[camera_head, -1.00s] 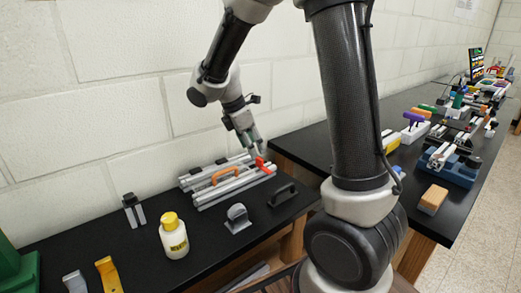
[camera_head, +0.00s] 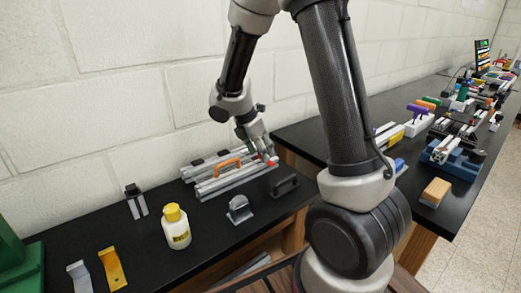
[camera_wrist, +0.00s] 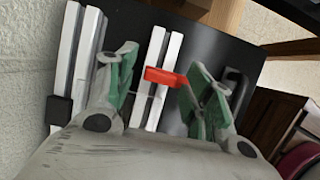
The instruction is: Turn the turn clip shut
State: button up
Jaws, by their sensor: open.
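The turn clip is a red piece (camera_wrist: 165,77) at the end part of a frame of pale extrusion rails (camera_wrist: 152,92). In the wrist view it lies crosswise to the rails, its right end reaching past the rail edge towards the right finger. My gripper (camera_wrist: 160,64) is open, with green-padded fingers on either side of the clip. The right finger is very near the clip's right end; I cannot tell if it touches. In the head view my gripper (camera_head: 263,152) is low over the frame's right end, with a little red of the clip (camera_head: 272,162) showing.
An orange handle (camera_head: 227,168) sits on the frame. A black handle (camera_head: 284,185), a grey bracket (camera_head: 239,209) and a yellow-capped bottle (camera_head: 175,228) stand in front on the black bench. The wall is close behind. A second bench (camera_head: 400,150) with many parts is at right.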

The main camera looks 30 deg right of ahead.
jog(key=shift+c, duration=0.2)
jog(key=c, duration=1)
jog(key=shift+m, duration=0.4)
jog(key=m+g, duration=0.1)
jog(key=m, duration=0.2)
jog(key=shift+w+m+g, duration=0.15)
jog(key=shift+m+g, duration=0.25)
jog(key=m+g, duration=0.1)
jog(key=m, duration=0.3)
jog(key=shift+w+y, duration=0.1)
jog(key=shift+y, duration=0.3)
jog(key=m, duration=0.2)
jog(key=m+g+y, duration=0.1)
jog(key=m, duration=0.2)
jog(key=shift+d+g, duration=0.1)
jog(key=shift+g, duration=0.2)
jog(key=m, duration=0.2)
jog(key=m+y, duration=0.1)
jog(key=m, duration=0.1)
jog(key=shift+w+d+g+y, duration=0.1)
jog(key=shift+g+y, duration=0.2)
jog(key=shift+m, duration=0.3)
